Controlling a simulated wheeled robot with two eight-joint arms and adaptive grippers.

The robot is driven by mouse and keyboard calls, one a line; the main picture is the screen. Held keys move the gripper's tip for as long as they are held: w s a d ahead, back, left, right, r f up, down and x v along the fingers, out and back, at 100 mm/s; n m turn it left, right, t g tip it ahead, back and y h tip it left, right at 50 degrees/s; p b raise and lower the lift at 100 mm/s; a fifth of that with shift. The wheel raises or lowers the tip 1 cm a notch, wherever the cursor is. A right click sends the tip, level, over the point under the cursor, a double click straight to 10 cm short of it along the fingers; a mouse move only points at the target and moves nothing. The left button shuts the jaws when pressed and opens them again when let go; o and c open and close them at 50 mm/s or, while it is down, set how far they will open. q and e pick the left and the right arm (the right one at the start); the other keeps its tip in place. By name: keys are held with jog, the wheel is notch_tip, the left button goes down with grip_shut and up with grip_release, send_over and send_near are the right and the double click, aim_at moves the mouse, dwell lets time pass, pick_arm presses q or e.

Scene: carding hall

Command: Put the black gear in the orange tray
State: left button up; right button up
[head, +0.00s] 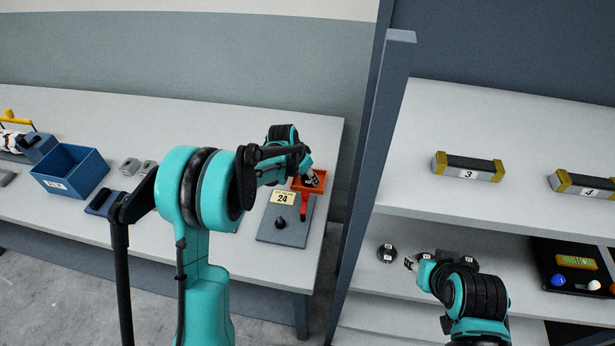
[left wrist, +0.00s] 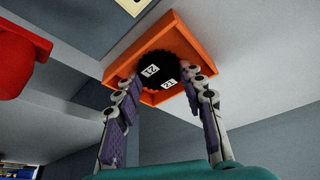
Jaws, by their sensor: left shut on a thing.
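The black gear (left wrist: 157,72), with white number labels on it, shows in the left wrist view between the fingers of my left gripper (left wrist: 163,84). The gripper is shut on it. The orange tray (left wrist: 185,35) lies right behind the gear in that view, and the gear appears over its inside. I cannot tell whether the gear touches the tray floor. In the head view the orange tray (head: 322,188) is at the right end of the table, with my left gripper (head: 312,180) over it. My right gripper (head: 411,262) is small and partly hidden at the shelf on the right.
A grey plate (head: 285,237) with a black knob, a red handle (head: 304,206) and a "24" card stands before the tray. A blue bin (head: 72,185) is at the left. A dark upright (head: 372,130) separates the table from the shelf, where black discs (head: 387,254) lie.

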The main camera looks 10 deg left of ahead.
pick_arm(q)
jog(key=o, duration=1.4)
jog(key=shift+f, duration=0.15)
jog(key=shift+r, duration=0.2)
jog(key=p+v, duration=0.4)
jog(key=v, duration=0.7)
jog(key=s+r+n+t+y, duration=0.1)
jog(key=s+r, duration=0.3)
jog(key=s, duration=0.3)
jog(key=s+r+n, duration=0.2)
jog(key=s+r, duration=0.3)
jog(key=s, duration=0.2)
jog(key=s+f+n+t, duration=0.1)
jog(key=s, duration=0.6)
jog(key=s+a+f+n+t+y, duration=0.1)
jog(key=s+n, duration=0.1)
jog(key=s, duration=0.5)
jog(key=shift+a+f, duration=0.15)
jog(key=shift+a, duration=0.15)
